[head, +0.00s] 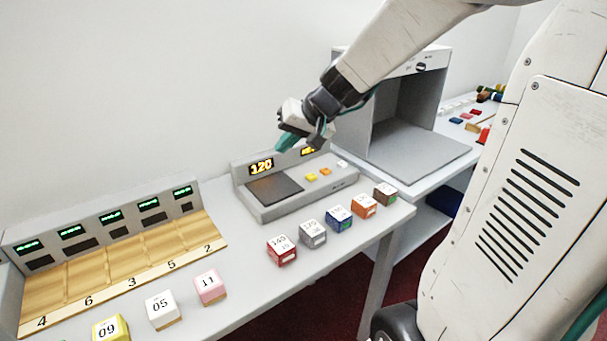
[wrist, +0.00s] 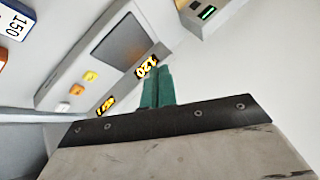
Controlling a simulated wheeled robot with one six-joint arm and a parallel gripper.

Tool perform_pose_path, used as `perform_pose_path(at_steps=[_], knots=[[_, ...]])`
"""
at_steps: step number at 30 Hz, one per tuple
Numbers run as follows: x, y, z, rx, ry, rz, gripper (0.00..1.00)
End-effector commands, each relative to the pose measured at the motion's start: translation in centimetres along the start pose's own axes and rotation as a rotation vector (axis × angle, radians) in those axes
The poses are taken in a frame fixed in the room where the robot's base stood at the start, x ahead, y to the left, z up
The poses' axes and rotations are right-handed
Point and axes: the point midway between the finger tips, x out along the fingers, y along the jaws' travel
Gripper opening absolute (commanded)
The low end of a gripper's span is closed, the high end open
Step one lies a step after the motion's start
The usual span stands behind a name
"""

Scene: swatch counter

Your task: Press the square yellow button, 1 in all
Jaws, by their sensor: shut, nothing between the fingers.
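A grey console (head: 265,212) on the counter has a dark square plate, two lit displays and a row of three small buttons. The yellow button (head: 311,177) is the one nearest the dark plate; in the wrist view it shows left of my fingers (wrist: 90,76). Beside it are an orange button (head: 325,171) and a white button (head: 342,163). My gripper (head: 284,143) is shut and empty, held in the air above the console's display edge, apart from the buttons. Its green fingers also show together in the wrist view (wrist: 157,88).
A row of numbered cubes (head: 338,217) stands in front of the console. More numbered blocks (head: 162,310) lie front left, near a slotted wooden rack (head: 120,262) with displays. A grey open box (head: 420,145) stands at the right. The wall is behind.

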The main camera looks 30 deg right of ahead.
Motion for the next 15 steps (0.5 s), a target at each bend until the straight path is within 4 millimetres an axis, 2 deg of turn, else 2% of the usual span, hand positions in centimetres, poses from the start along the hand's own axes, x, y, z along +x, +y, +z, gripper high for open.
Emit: perform_pose_path(at_steps=[1, 3, 7, 11, 15], knots=[[1.1, 2.5, -2.2, 0.053, 0.05, 0.013, 0.0], [2.1, 5.3, -4.7, 0.107, 0.118, 0.033, 0.0], [3.2, 9.8, -7.5, 0.18, 0.203, 0.079, 0.0], [3.7, 12.2, -8.7, 0.219, 0.242, 0.108, 0.0], [3.8, 13.0, -9.0, 0.229, 0.255, 0.118, 0.0]])
